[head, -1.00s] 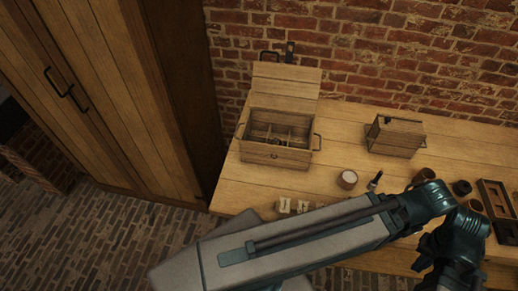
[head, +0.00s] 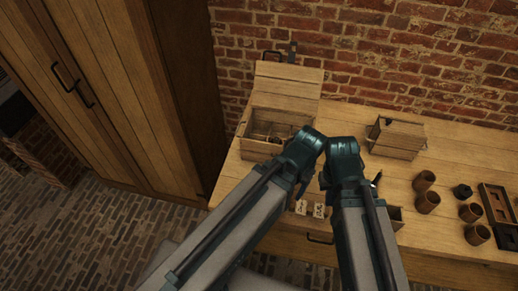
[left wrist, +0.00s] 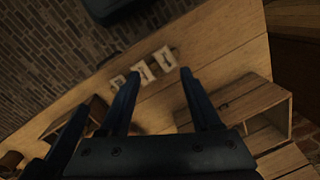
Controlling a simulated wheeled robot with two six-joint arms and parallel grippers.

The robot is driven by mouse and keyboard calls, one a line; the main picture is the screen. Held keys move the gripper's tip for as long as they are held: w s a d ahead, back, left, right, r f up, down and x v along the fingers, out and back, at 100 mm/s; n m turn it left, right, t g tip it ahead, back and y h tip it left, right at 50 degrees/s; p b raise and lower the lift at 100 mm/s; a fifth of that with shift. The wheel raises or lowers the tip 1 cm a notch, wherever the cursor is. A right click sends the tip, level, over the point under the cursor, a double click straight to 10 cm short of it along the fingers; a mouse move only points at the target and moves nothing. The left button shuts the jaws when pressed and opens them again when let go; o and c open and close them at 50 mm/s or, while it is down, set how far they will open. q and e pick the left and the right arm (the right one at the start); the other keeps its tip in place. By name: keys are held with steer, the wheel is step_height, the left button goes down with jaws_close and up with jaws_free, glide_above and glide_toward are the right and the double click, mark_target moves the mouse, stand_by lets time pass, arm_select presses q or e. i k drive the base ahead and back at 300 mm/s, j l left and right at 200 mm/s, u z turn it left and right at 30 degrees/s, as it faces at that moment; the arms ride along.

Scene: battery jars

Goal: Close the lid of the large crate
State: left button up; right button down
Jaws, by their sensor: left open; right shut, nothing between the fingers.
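The large crate (head: 256,151) is a wooden box with inner dividers and side handles at the table's left back. Its lid (head: 288,80) stands open, tilted up behind it near the brick wall. My arms hide the crate's right front corner. My right gripper (head: 325,180) is shut and empty, near the crate's right front, with its tips partly hidden. In the left wrist view, my left gripper (left wrist: 159,76) is open with nothing between its fingers, above the table. What looks like the large crate (left wrist: 255,108) is to the right of those fingers, apart from them.
Several brown cups (head: 428,203) and a dark tray (head: 497,210) are farther right. Small pale cards (head: 319,210) lie near the front edge. A tall wooden cabinet (head: 130,90) stands at the left.

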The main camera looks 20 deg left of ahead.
mark_target(309, 91)
steer(key=i+j+z, duration=0.15)
steer(key=j+z, duration=0.25)
steer(key=j, duration=1)
steer(key=j+z, duration=0.4)
steer(key=j, duration=1)
steer(key=l+z, duration=0.15)
steer(key=k+l, duration=0.05)
steer(key=l, duration=0.05)
